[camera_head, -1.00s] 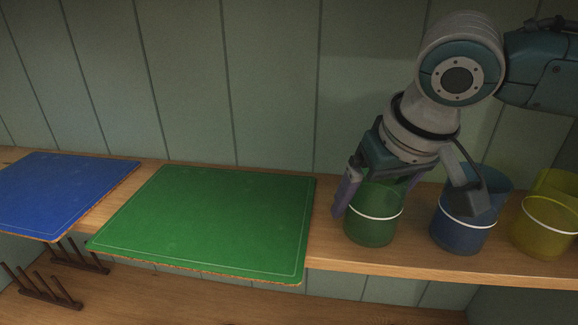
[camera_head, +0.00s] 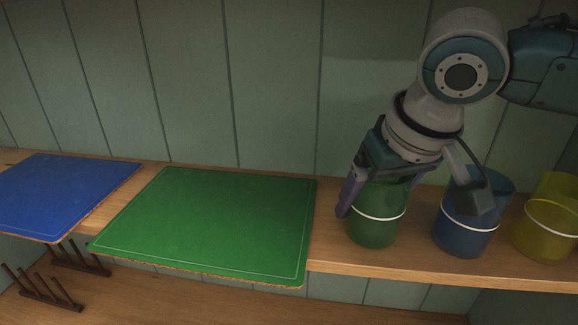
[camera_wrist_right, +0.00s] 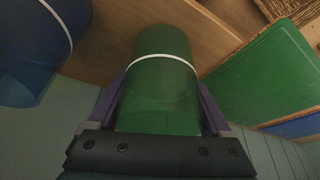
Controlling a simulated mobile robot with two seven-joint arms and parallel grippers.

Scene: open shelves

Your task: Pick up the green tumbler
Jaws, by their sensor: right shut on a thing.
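The green tumbler (camera_head: 374,229), a see-through cup with a white band, stands upright on the wooden shelf to the right of the green mat. My right gripper (camera_head: 378,200) reaches down over it from above and is shut on its upper part, one purple finger on its left side. In the right wrist view the tumbler (camera_wrist_right: 162,85) sits between both fingers of the gripper (camera_wrist_right: 160,105). Whether its base touches the shelf is hard to tell. My left gripper is not in view.
A blue tumbler (camera_head: 464,236) stands close on the right, partly behind my right arm's wrist parts, and a yellow tumbler (camera_head: 548,240) stands beyond it. A green mat (camera_head: 205,225) and a blue mat (camera_head: 55,195) lie to the left. Dark pegged racks (camera_head: 50,290) are below the blue mat.

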